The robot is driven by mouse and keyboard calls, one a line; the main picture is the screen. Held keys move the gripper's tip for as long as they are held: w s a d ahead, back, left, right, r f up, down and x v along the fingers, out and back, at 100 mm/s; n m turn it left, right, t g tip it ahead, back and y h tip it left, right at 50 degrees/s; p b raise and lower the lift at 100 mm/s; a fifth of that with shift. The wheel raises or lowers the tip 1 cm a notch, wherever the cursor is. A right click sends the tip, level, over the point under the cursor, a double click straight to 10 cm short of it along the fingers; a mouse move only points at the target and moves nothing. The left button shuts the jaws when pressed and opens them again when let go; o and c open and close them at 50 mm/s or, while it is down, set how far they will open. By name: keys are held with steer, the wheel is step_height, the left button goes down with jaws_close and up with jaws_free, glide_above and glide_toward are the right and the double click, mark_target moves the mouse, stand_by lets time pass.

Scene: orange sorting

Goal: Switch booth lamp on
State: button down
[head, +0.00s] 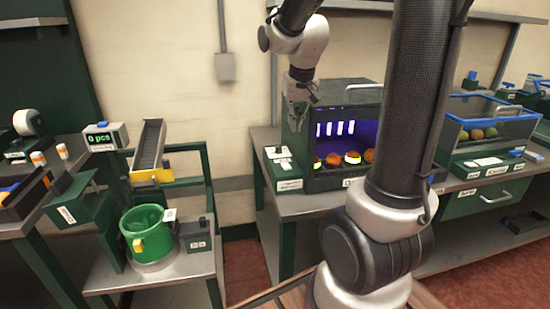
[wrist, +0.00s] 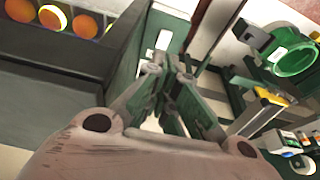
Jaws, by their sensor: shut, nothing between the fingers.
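The booth (head: 350,184) is a dark box on the right-hand bench, and its inside glows purple with several bright vertical strips. Several oranges (head: 369,156) lie in it, some with bright yellow patches, and some also show in the wrist view (wrist: 86,27). A white panel also shows beyond my fingers in the wrist view (wrist: 164,40). My gripper (head: 297,113) is shut and empty, pointing down beside the booth's upper left. Its fingers show in the wrist view (wrist: 178,68). Contact with the panel cannot be told.
A green bucket (head: 146,232) stands on a low cart at the left, below a ramp (head: 150,146). A counter display (head: 104,137) stands on the left bench. A clear-walled crate (head: 493,119) with fruit is at the right. My arm hides part of the bench.

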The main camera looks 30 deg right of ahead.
steer(key=shift+w+a+f, duration=0.1)
steer(key=shift+w+f, duration=0.15)
steer(key=shift+w, duration=0.3)
steer(key=shift+w+a+f, duration=0.1)
steer(key=shift+w+f, duration=0.1)
steer(key=shift+w, duration=0.3)
steer(key=shift+w+d, duration=0.1)
steer(key=shift+w+d+r, duration=0.1)
steer(key=shift+w+d, duration=0.1)
steer(key=shift+w, duration=0.45)
steer(key=shift+r, duration=0.1)
steer(key=w+d+v, duration=0.1)
steer(key=w+v, duration=0.1)
steer(key=v, duration=1.1)
steer(key=shift+w+a+r, duration=0.2)
steer(key=shift+r, duration=0.4)
